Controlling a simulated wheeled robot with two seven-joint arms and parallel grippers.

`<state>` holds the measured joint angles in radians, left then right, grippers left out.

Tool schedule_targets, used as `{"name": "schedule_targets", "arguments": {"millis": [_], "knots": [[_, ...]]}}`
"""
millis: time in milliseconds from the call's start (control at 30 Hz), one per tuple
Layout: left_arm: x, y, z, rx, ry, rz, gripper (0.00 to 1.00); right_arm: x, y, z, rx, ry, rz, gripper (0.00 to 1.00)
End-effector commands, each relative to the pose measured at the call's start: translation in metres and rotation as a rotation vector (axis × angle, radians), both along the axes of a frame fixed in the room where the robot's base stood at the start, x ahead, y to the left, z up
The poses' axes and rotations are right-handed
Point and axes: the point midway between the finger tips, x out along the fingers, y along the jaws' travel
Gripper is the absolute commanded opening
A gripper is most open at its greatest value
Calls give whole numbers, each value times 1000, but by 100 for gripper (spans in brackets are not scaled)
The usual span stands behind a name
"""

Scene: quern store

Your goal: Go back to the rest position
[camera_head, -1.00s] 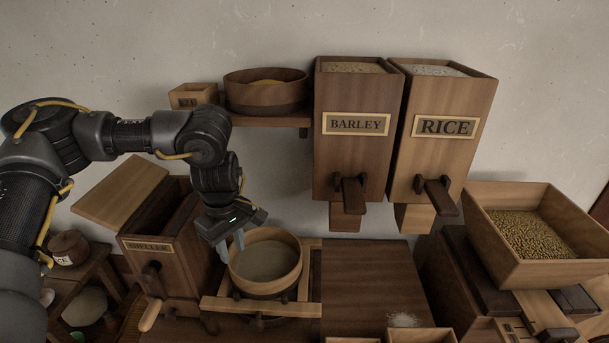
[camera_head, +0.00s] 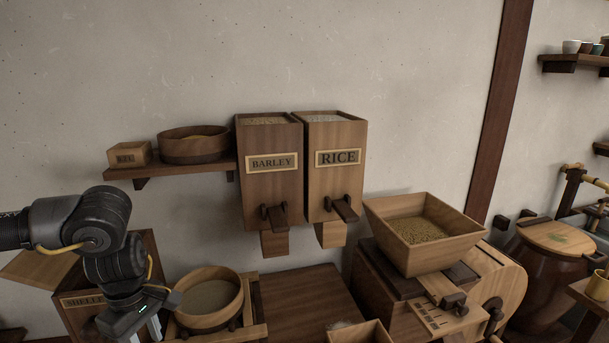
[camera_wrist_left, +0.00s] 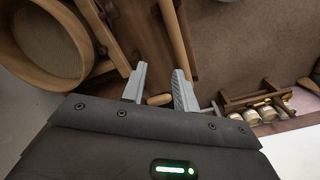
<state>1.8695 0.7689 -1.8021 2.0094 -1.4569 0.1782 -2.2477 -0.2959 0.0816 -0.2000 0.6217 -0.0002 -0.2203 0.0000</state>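My left gripper (camera_head: 148,328) is at the lower left in the head view, beside the round wooden sieve (camera_head: 210,299) and in front of the sheller box (camera_head: 84,306). In the left wrist view its two grey fingers (camera_wrist_left: 161,88) stand apart with nothing held between them. The sieve also shows in the left wrist view (camera_wrist_left: 72,66) at the upper left, apart from the fingers. My right gripper is not in either view.
The barley bin (camera_head: 270,180) and rice bin (camera_head: 334,165) hang on the wall. A hopper of grain (camera_head: 440,257) sits on a mill at right. A shelf (camera_head: 180,170) holds a small box and a bowl. A lidded barrel (camera_head: 540,270) stands far right.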

Motion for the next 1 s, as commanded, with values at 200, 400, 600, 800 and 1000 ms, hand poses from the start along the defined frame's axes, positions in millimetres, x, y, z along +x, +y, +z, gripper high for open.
{"name": "schedule_targets", "arguments": {"millis": [200,400,600,800,1000], "knots": [[-1,-31,-22,-67,-19,26,30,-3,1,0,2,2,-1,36],[-3,-75,-45,-168,-37,73,30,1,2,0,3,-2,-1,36],[-13,-143,-71,-342,-39,177,30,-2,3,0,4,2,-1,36],[-41,-243,-85,-657,41,452,30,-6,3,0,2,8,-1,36],[-62,-322,-64,-1026,272,987,30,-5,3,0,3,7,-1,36]]}}
